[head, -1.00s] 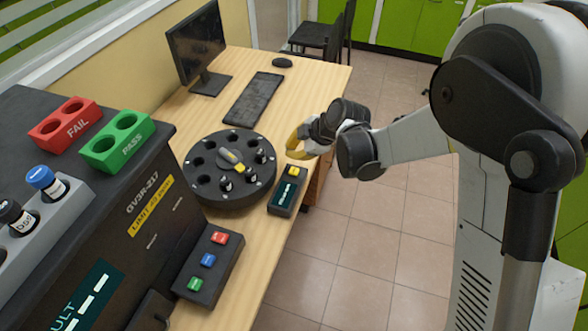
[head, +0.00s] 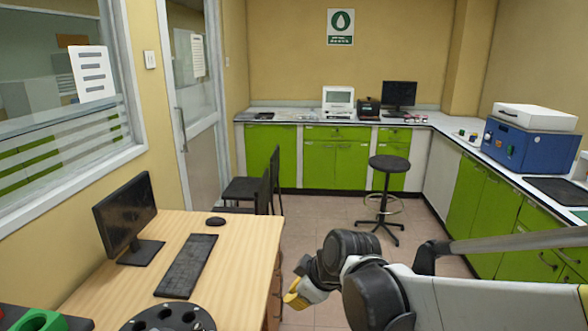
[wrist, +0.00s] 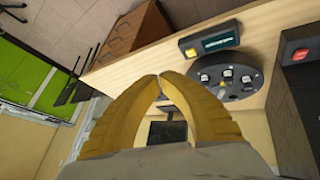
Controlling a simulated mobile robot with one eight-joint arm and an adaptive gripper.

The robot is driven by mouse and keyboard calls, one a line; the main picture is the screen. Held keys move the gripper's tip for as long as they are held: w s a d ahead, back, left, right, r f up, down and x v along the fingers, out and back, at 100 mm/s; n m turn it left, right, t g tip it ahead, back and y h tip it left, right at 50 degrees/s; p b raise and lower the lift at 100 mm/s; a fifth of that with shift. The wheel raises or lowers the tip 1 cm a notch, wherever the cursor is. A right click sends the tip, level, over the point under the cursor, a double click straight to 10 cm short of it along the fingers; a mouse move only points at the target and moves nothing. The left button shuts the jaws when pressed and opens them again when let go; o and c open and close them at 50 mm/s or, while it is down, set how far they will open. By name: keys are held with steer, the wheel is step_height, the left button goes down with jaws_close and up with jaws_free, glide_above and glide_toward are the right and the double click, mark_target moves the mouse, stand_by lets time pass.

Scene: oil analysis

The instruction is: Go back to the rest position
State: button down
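My gripper (wrist: 159,77) shows in the wrist view with its two yellow fingers meeting at the tips. Nothing is seen between them. In the head view, the yellow fingers of my gripper (head: 295,293) show at bottom centre, just right of the wooden desk (head: 235,255), and my arm reaches in from the right. The black round carousel (head: 195,318) is cut off at the bottom edge of the head view. In the wrist view the carousel (wrist: 240,92) holds several small vials and lies beyond the fingertips, apart from them.
A monitor (head: 126,215), keyboard (head: 187,265) and mouse (head: 215,221) are on the desk. Black chairs (head: 245,190) stand behind it. A stool (head: 388,165) stands on open tiled floor. Green cabinets (head: 340,160) line the back; a blue machine (head: 525,145) is at right.

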steer(key=s+d+r+m+t+h, duration=0.1)
steer(key=s+d+r+m+h, duration=0.1)
steer(key=s+d+m, duration=0.4)
steer(key=s+d+r+m+t+h, duration=0.1)
steer(key=s+d+m+h, duration=0.1)
steer(key=s+d+m, duration=0.5)
steer(key=s+d, duration=0.3)
steer(key=d, duration=0.3)
steer(key=shift+s+r, duration=0.4)
steer(key=shift+d, duration=0.1)
